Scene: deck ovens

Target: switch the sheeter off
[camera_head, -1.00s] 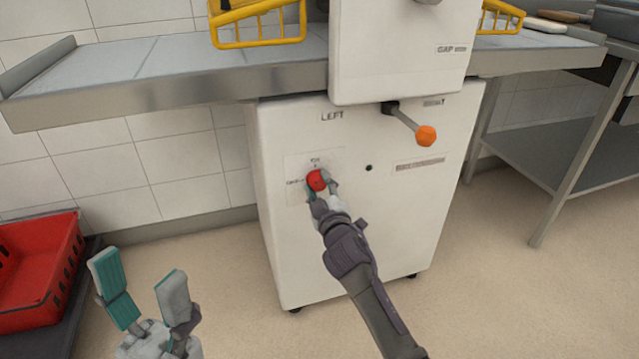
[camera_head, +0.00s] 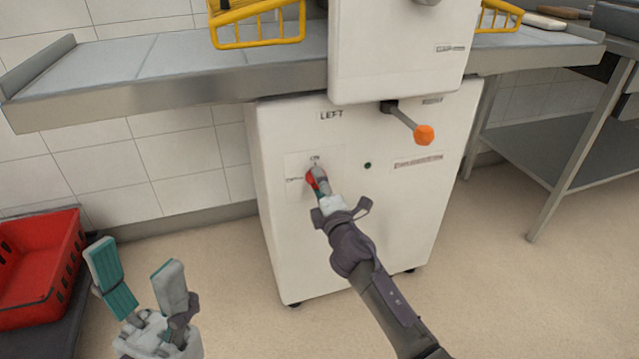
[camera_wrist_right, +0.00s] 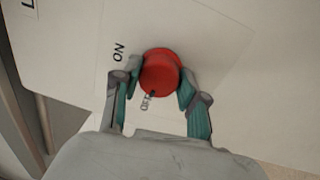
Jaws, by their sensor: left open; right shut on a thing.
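The sheeter (camera_head: 290,235) is a white cabinet under a conveyor bed, with a red round knob (camera_head: 311,179) on its front panel. My right gripper (camera_head: 318,182) is shut on the knob. In the right wrist view the red knob (camera_wrist_right: 160,72) sits between the two teal fingertips (camera_wrist_right: 160,90). ON is printed at its upper left and OFF at its lower left. A dark mark on the knob's rim is beside OFF. My left gripper (camera_head: 140,275) is open and empty, low at the left, away from the sheeter.
A lever with an orange ball (camera_head: 424,135) sticks out above and right of the knob. A small dark-green light (camera_head: 367,166) is on the panel. A red crate (camera_head: 40,265) stands at the left. A steel table (camera_head: 560,140) stands at the right.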

